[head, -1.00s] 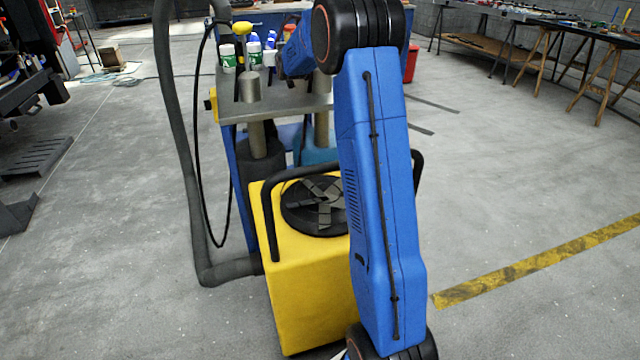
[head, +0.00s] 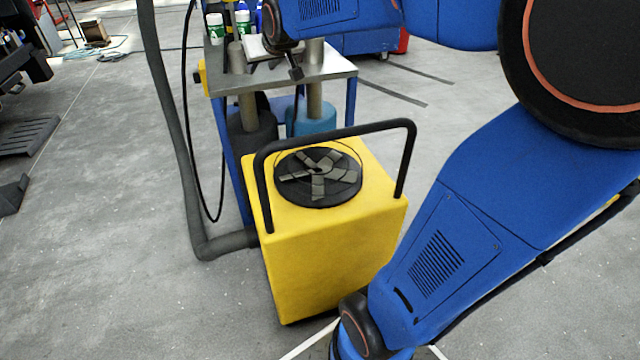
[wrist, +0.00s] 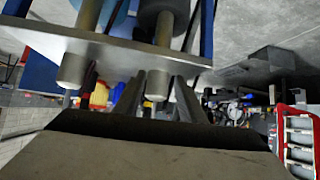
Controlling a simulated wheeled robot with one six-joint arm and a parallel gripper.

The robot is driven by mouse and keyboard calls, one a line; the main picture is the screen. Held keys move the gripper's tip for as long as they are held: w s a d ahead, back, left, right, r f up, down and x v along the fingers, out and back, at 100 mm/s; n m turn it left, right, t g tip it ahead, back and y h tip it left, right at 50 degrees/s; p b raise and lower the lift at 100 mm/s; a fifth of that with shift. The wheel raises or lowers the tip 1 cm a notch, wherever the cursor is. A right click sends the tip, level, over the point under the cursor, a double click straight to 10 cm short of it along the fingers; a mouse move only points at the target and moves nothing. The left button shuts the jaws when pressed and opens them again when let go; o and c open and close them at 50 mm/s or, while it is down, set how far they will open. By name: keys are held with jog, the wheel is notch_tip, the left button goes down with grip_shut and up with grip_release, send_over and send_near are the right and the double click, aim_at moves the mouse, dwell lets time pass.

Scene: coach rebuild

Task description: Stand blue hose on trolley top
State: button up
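The trolley top (head: 338,70) is a grey metal plate at the upper middle of the head view. A blue cylinder with a grey tube (head: 314,125), probably the blue hose, stands upright below the plate, its tube rising past it. A similar black piece (head: 250,135) stands to its left. My gripper (head: 273,68) is over the plate between the tube tops, partly hidden by my own wrist. In the wrist view its two dark fingers (wrist: 158,98) are apart, with the black piece's tube end between them in the picture; contact cannot be told. The blue piece (wrist: 112,15) is left of it.
A yellow machine (head: 335,250) with a black handle stands in front of the trolley. A thick grey hose (head: 178,130) runs down its left side. Green-and-white containers (head: 215,28) stand behind the plate.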

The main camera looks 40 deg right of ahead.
jog(key=s+a+f+g, duration=0.2)
jog(key=s+f, duration=0.3)
jog(key=s, duration=0.7)
jog(key=s+a+f+n+g, duration=0.1)
jog(key=s+f, duration=0.4)
jog(key=s, duration=0.6)
jog(key=s+a+f+g+y, duration=0.1)
jog(key=s+a+f, duration=0.3)
jog(key=s, duration=0.8)
jog(key=shift+s+f+g, duration=0.35)
jog(key=shift+f+g, duration=0.05)
jog(key=shift+g, duration=0.5)
jog(key=shift+c, duration=0.7)
jog(key=shift+w+a+n, duration=0.15)
jog(key=shift+a+n, duration=0.15)
jog(key=shift+a, duration=0.25)
